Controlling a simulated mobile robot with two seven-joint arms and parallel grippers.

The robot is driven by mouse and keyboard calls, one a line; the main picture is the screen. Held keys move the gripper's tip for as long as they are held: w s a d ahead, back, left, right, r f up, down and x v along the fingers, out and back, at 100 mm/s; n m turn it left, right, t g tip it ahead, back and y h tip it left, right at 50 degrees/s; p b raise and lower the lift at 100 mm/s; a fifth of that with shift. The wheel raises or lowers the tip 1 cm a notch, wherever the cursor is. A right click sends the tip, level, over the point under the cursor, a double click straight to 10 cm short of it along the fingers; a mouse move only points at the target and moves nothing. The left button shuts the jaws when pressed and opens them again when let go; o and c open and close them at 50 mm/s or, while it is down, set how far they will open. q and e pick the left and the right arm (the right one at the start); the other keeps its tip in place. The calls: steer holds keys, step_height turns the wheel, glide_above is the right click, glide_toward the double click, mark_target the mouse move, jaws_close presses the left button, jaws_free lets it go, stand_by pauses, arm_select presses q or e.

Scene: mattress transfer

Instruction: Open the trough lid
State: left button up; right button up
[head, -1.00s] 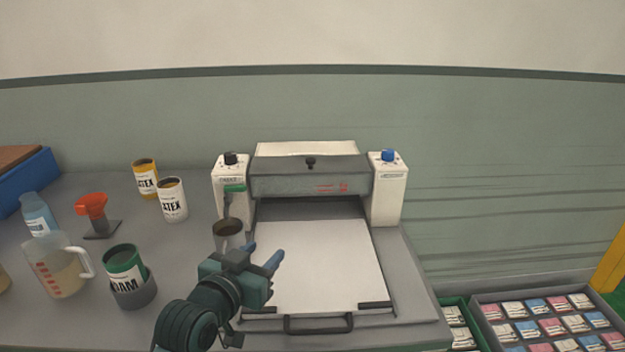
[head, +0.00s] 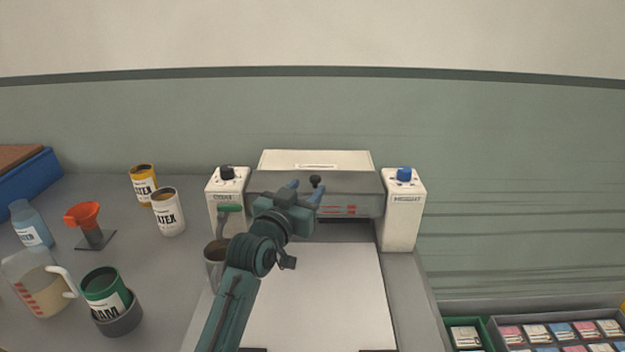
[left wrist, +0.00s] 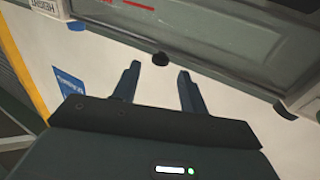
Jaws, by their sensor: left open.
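The trough is a dark grey bar with red markings (head: 350,211) across the machine, between two white posts. A small black knob (head: 316,180) stands on the lid at its top. My left gripper (head: 305,189) is open over the front of the trough, its blue fingers pointing toward the knob. In the left wrist view the black knob (left wrist: 160,59) lies just beyond the gap between the two open fingers (left wrist: 159,70), and nothing is held. My forearm and gripper hide part of the trough's front left. My right gripper is in no view.
The left post (head: 227,186) has a black dial, the right post (head: 402,200) a blue one. A white sheet bed (head: 330,290) lies in front. Crates of packets (head: 560,335) are at lower right.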

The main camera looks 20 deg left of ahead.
mark_target(313, 181)
arm_select(q)
steer(key=shift+w+d, duration=0.15)
steer(key=shift+w, duration=0.9)
steer(key=shift+w+d, duration=0.1)
steer(key=shift+w, duration=0.95)
jaws_close()
